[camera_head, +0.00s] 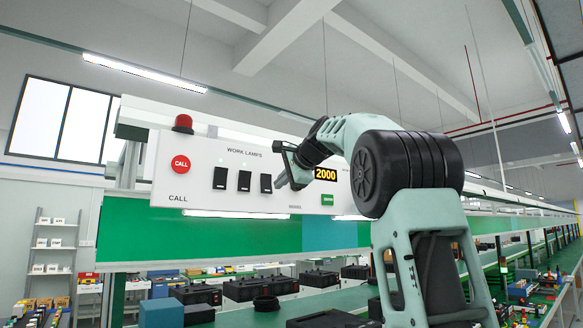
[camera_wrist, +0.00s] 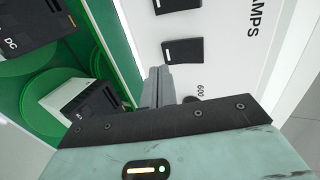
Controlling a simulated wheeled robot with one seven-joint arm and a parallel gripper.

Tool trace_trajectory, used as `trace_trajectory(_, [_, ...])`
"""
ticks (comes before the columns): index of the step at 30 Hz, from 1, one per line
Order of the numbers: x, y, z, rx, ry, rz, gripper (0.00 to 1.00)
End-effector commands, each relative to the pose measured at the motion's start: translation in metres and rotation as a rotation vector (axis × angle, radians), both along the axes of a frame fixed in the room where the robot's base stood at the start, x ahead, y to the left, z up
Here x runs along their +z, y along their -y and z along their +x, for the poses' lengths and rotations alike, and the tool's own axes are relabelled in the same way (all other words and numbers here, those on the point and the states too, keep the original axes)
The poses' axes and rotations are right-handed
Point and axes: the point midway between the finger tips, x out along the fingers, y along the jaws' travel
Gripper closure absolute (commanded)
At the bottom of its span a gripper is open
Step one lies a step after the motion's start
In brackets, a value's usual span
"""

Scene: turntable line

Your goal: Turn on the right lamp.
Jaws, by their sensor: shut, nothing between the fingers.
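Three black rocker switches stand in a row on a white panel (camera_head: 205,150) under the label WORK LAMPS. The right switch (camera_head: 266,183) is nearest my gripper (camera_head: 280,183). In the wrist view the right switch (camera_wrist: 183,50) lies just beyond and beside my fingertips (camera_wrist: 157,70), whose jaws are shut and empty. I cannot tell whether they touch the panel. The middle switch (camera_head: 244,181) and left switch (camera_head: 220,178) are clear of my arm. Lit light strips (camera_head: 235,214) show under the panel; which lamp each belongs to is unclear.
A red CALL button (camera_head: 180,165) and red beacon (camera_head: 183,123) are at the panel's left. A dark round knob (camera_wrist: 190,100) sits near my fingers. Black boxes (camera_head: 250,289) stand below.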

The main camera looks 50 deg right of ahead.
Motion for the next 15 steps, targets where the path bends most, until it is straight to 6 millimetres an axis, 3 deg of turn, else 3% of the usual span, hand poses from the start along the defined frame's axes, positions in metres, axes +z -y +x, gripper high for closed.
trace_trajectory(6, [-0.002, 0.007, 0.030, -0.001, -0.001, 0.000, 1.00])
trace_trajectory(15, [-0.006, 0.010, 0.041, -0.002, 0.001, -0.001, 1.00])
